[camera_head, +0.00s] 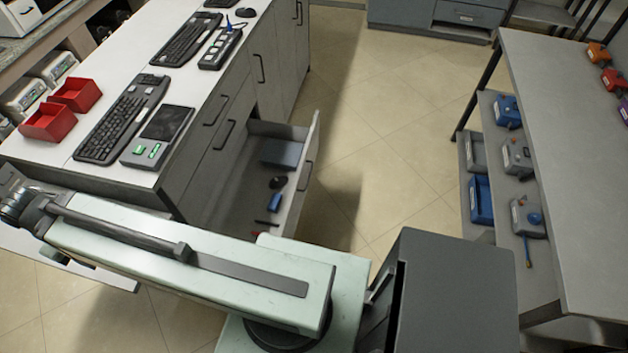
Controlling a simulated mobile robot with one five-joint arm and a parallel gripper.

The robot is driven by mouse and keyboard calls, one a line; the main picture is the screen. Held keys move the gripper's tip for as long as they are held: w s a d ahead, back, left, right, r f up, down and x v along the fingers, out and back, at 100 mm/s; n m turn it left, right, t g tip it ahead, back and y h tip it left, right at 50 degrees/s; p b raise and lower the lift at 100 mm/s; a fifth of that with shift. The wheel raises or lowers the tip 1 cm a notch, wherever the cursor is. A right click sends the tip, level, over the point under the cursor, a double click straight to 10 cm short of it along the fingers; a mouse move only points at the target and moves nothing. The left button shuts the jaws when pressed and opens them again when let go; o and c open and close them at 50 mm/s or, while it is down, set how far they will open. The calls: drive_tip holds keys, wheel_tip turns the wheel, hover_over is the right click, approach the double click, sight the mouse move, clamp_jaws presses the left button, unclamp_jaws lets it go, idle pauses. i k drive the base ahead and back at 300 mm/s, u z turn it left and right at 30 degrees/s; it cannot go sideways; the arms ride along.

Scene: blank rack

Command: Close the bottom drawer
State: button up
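The open drawer (301,182) juts out to the right from the grey cabinet under the white worktop. It is pulled well out, and its front panel with a dark handle faces the aisle. Inside are a grey-blue box (281,153), a small dark rounded object (278,182), a blue item (274,202) and a dark thin item. My arm crosses in front of the drawer's near end and hides part of it. The fingers of my gripper cannot be made out; the arm runs to the left edge of the picture.
The worktop (128,75) holds keyboards, a black-screened device (158,135) and two red bins (75,95). A grey table (570,130) with a lower shelf of blue and grey devices stands right. Tiled floor (385,110) between them is clear.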

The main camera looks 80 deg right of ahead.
sight(241, 195)
drive_tip(key=z, duration=1.1)
drive_tip(key=k, duration=1.45)
drive_tip(key=z, duration=0.8)
drive_tip(key=i, duration=1)
